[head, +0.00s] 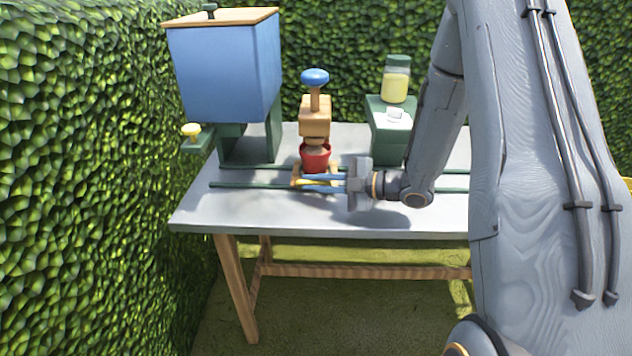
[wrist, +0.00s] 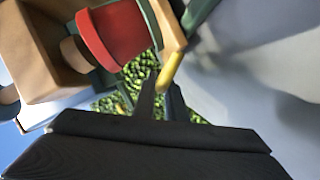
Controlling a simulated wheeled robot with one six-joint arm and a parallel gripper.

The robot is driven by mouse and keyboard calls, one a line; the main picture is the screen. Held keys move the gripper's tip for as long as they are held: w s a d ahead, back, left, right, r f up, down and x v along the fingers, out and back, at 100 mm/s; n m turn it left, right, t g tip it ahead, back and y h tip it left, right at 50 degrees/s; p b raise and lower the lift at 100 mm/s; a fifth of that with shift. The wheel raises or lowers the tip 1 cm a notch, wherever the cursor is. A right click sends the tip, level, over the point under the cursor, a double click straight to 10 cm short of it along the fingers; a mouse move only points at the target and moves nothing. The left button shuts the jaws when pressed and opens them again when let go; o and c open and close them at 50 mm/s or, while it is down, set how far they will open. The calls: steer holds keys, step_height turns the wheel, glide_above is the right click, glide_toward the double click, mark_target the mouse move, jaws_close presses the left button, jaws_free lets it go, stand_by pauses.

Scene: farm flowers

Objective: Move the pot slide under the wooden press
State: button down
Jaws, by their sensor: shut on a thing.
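The wooden press (head: 315,116) stands on the table, a tan block with a blue knob (head: 314,76) on top. The red pot (head: 315,160) sits directly below it on the wooden pot slide (head: 296,173). The press's round lower end is at the pot's mouth; I cannot tell whether they touch. My gripper (head: 306,181) reaches in from the right and is shut on the slide's yellow handle (wrist: 170,70). In the wrist view the pot (wrist: 113,35) stands upright on the slide (wrist: 168,28), beside the press block (wrist: 40,48).
Green rails (head: 232,185) run along the grey table (head: 240,215). A blue hopper (head: 225,72) on a green stand is at the left. Hedges close off the left and back.

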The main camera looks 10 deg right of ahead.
steer(key=c, duration=1.8)
jaws_free()
steer(key=shift+d, duration=0.15)
steer(key=b+v, duration=0.1)
steer(key=v, duration=0.6)
steer(key=shift+s+d, duration=0.2)
steer(key=shift+s, duration=0.1)
